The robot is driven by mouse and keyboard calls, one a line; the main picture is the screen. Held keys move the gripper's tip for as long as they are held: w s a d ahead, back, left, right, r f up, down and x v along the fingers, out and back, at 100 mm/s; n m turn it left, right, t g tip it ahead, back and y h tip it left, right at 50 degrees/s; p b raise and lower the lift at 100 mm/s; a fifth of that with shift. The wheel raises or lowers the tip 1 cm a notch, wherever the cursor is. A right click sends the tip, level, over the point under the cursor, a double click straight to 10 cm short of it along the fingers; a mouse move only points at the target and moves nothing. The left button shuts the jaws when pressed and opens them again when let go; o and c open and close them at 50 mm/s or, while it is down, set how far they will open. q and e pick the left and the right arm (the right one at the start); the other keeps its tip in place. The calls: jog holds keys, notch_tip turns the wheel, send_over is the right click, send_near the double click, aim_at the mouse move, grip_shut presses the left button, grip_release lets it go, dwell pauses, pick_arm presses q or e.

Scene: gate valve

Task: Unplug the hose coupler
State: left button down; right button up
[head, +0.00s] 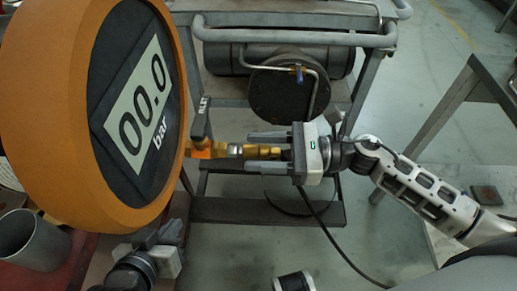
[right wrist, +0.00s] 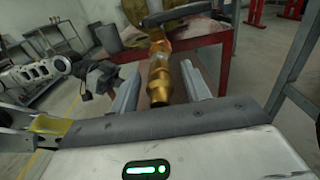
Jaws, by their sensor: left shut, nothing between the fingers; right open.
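The brass hose coupler (head: 262,150) sits in line with the valve outlet, right of the orange gauge (head: 182,60) in the head view. A black valve lever (head: 200,118) marked with white letters stands above the fitting. My right gripper (head: 250,151) is open, its fingers on either side of the coupler with gaps visible. The coupler (right wrist: 160,78) also shows between the open fingers in the right wrist view. My left gripper (head: 172,233) is shut and empty, below the gauge. The coupler's rear end is partly hidden by my right gripper.
A grey metal cart (head: 270,211) with a dark cylinder stands behind the coupler. A grey cup (head: 32,240) stands on a red surface at the left. A black cable or hose (head: 335,243) runs down to the floor. A spool (head: 294,281) is at the bottom edge.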

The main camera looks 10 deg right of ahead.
grip_shut()
jog(key=b+v, duration=0.2)
jog(key=v, duration=0.4)
dwell(1.2)
